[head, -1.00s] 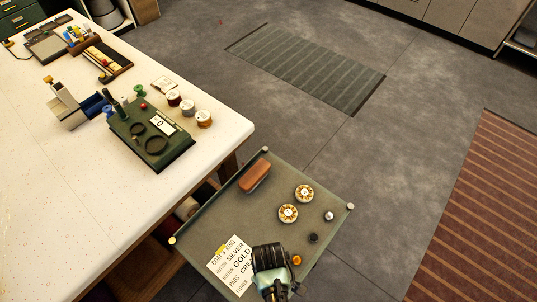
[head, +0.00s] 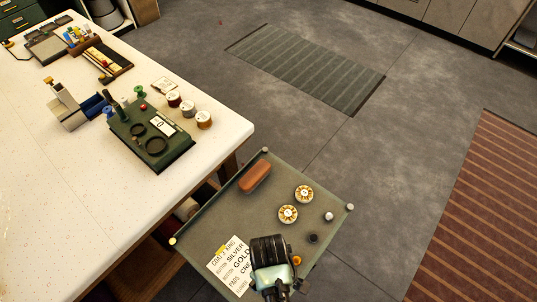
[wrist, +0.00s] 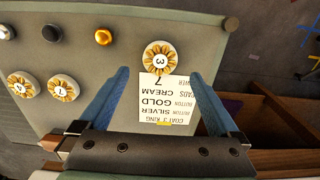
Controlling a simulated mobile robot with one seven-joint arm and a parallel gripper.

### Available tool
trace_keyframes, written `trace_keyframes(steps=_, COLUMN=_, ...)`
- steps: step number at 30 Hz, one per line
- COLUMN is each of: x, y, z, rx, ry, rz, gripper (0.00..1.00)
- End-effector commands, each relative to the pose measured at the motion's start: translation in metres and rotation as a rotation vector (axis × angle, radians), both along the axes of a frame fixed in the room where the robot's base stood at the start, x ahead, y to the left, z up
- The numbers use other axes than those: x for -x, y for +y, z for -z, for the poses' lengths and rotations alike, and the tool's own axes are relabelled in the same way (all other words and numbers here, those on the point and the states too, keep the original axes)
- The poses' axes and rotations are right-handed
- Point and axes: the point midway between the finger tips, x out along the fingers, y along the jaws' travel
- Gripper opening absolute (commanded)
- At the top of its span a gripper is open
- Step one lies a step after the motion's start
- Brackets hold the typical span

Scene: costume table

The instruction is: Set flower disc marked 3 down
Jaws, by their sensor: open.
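The flower disc marked 3 (wrist: 160,59), white with golden petals, shows in the wrist view at the end of the printed card (wrist: 168,102). It overlaps the card's edge; I cannot tell whether it touches the card. My gripper (wrist: 158,75) is open, with its two blue fingers apart on either side of the disc and card, neither touching the disc. In the head view my wrist covers the disc and the right part of the card (head: 226,262). Two other flower discs (head: 304,193) (head: 288,213) lie on the green tray top (head: 225,215).
A brown oblong case (head: 255,177) lies near the tray's far edge. A pale button (head: 329,216), a dark one (head: 313,238) and a gold one (head: 297,260) sit along its right side. The white table (head: 60,190) with a green device (head: 152,140) stands left.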

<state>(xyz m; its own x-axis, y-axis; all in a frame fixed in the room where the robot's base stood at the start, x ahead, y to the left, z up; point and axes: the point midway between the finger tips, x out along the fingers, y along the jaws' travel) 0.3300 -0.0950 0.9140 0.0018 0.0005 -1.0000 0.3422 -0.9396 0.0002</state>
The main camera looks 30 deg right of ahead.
Motion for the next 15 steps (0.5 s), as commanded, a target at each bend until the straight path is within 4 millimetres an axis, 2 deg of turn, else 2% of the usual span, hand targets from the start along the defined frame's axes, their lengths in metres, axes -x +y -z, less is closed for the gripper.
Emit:
trace_keyframes(steps=3, x=-0.001, y=0.000, z=-0.024, rx=0.002, ry=-0.004, rz=0.000, gripper=0.98)
trace_keyframes(steps=7, x=-0.001, y=0.000, z=-0.045, rx=0.001, ry=-0.003, rz=0.001, gripper=0.98)
trace_keyframes(steps=15, x=0.000, y=0.000, z=-0.064, rx=0.000, ry=0.000, rz=0.000, gripper=0.98)
